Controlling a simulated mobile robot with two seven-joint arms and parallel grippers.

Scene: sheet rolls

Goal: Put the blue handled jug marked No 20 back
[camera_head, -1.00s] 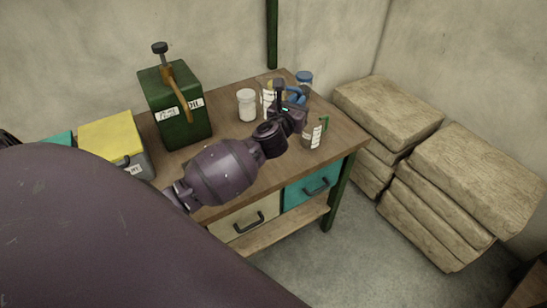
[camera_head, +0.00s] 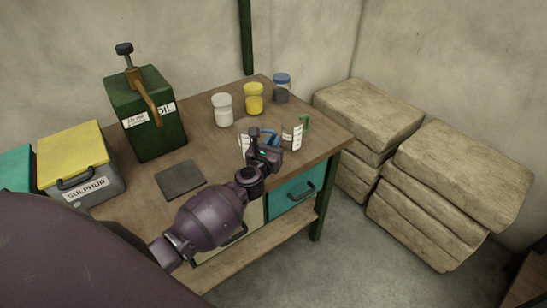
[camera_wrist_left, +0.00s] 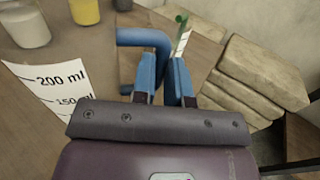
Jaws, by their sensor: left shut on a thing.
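The blue handled jug (camera_head: 243,145) is held by my left gripper (camera_head: 267,139) over the front right part of the table. My gripper is shut on its blue handle, which shows in the left wrist view (camera_wrist_left: 150,38). There the jug's clear body, with a white scale reading 200 ml and 150 ml (camera_wrist_left: 55,88), is left of the fingers. No 20 marking is legible. I cannot tell whether the jug touches the tabletop. A green handled jug (camera_head: 288,136) stands just right of my gripper. My right gripper is not in view.
A dark square mat (camera_head: 181,179) lies bare on the table (camera_head: 205,150). White (camera_head: 222,112), yellow (camera_head: 253,100) and blue-lidded (camera_head: 281,94) jars stand behind. A green oil can (camera_head: 150,135) and a sulphur box (camera_head: 85,185) are left. Stacked sacks (camera_head: 370,120) stand right of the table.

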